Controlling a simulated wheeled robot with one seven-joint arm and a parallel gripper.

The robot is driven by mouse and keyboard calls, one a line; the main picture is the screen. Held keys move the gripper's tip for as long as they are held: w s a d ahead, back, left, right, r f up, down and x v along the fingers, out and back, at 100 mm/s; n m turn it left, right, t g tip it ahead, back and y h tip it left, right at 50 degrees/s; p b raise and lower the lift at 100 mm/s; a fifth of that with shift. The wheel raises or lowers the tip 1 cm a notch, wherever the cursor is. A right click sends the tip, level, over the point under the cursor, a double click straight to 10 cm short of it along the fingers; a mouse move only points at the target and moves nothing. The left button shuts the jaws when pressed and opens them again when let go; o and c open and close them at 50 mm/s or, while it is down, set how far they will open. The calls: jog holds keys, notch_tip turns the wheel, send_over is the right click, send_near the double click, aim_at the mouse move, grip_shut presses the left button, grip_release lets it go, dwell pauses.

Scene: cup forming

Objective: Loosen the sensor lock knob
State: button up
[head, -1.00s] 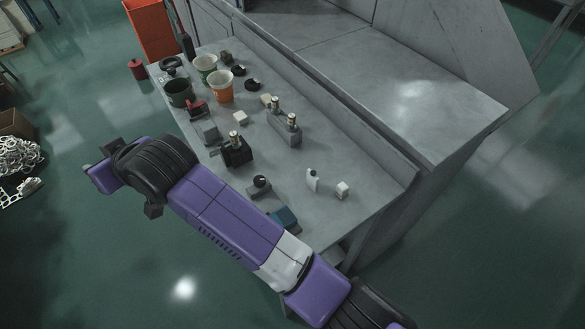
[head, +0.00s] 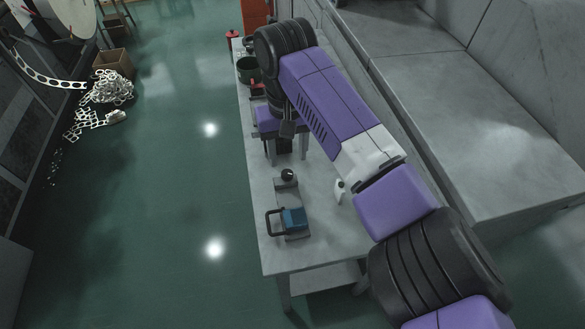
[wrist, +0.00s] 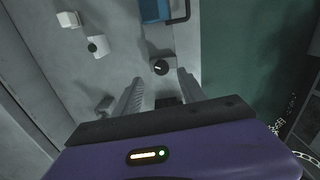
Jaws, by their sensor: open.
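The black knob (head: 288,174) sits on a small grey block (head: 286,184) on the bench. In the wrist view the knob (wrist: 161,67) shows a white pointer mark and lies just beyond the fingertips, roughly midway between them. My gripper (head: 287,155) points down over the bench, on the far side of the knob in the head view. In the wrist view my gripper (wrist: 160,84) has its two grey fingers apart, with nothing between their tips. I cannot tell the exact height of the fingertips above the block.
A blue block with a black handle (head: 294,218) stands near the bench's front end. A white part (head: 339,190) lies right of the knob; a white cube (wrist: 68,19) shows in the wrist view. A dark cup (head: 248,70) stands farther back. My arm hides much of the bench (head: 330,250).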

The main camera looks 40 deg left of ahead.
aim_at(288, 174)
notch_tip(288, 174, down, 7)
jog(key=shift+a+r+p, duration=0.1)
jog(key=shift+r+p, duration=0.05)
jog(key=shift+p, duration=0.2)
grip_shut()
